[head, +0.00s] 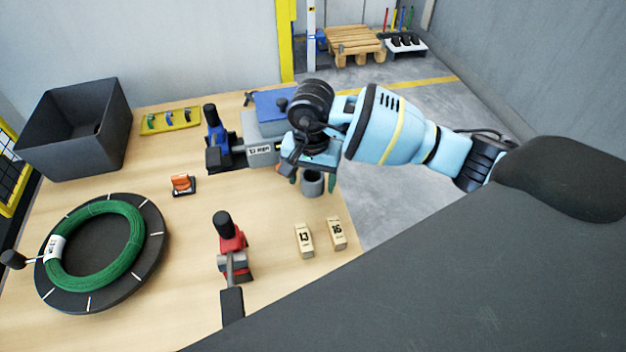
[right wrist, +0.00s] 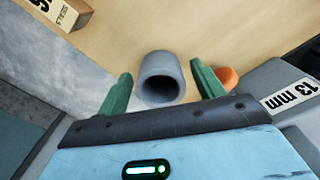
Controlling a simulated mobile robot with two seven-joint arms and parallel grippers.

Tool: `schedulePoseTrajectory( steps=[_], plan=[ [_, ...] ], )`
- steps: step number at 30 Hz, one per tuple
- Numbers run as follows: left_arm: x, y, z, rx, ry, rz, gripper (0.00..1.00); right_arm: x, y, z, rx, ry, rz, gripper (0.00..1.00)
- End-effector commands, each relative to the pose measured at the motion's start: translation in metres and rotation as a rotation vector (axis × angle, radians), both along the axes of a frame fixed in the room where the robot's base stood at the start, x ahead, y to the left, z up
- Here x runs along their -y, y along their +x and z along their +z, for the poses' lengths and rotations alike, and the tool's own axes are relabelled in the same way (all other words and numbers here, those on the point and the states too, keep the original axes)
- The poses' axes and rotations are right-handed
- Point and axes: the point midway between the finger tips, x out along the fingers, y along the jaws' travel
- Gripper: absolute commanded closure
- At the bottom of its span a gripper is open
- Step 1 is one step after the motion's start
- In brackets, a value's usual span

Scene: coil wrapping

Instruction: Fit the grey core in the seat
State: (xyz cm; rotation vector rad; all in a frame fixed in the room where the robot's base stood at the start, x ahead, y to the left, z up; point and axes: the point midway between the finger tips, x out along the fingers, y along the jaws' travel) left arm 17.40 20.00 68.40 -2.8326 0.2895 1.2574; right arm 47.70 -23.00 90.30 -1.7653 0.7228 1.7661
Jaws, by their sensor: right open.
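The grey core (head: 312,185) is a short hollow cylinder near the table's right edge. In the right wrist view the core (right wrist: 162,78) shows its open end between two green fingers. My right gripper (head: 312,179) is open above it, with one finger on each side. In the right wrist view the gripper (right wrist: 163,86) shows gaps between both fingers and the core. A grey block labelled "13 mm" (head: 261,153) stands just left of the gripper; this label also shows in the right wrist view (right wrist: 289,93). I cannot tell where the seat is. My left gripper is not in view.
Blocks marked 13 (head: 304,240) and 16 (head: 337,233) lie nearer the front. A red clamp (head: 232,245), a blue clamp (head: 218,140), an orange item (head: 182,184), a green coil on a black disc (head: 152,265) and a dark bin (head: 75,140) stand left.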

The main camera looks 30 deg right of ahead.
Motion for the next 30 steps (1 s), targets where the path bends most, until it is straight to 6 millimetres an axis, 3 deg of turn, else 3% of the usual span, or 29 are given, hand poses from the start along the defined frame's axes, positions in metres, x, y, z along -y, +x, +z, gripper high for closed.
schedulePoseTrajectory(
  steps=[8, 19, 30],
  plan=[
    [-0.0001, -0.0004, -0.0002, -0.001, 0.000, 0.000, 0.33, -0.0001, 0.0002, -0.0038, 0.001, 0.000, 0.000, 0.32],
    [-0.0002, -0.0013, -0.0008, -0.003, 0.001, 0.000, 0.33, 0.0001, 0.0001, -0.0035, 0.001, 0.000, 0.000, 0.79],
    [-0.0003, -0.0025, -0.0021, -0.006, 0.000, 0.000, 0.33, 0.0003, 0.0006, 0.0010, 0.001, 0.000, 0.000, 0.80]
  ],
)
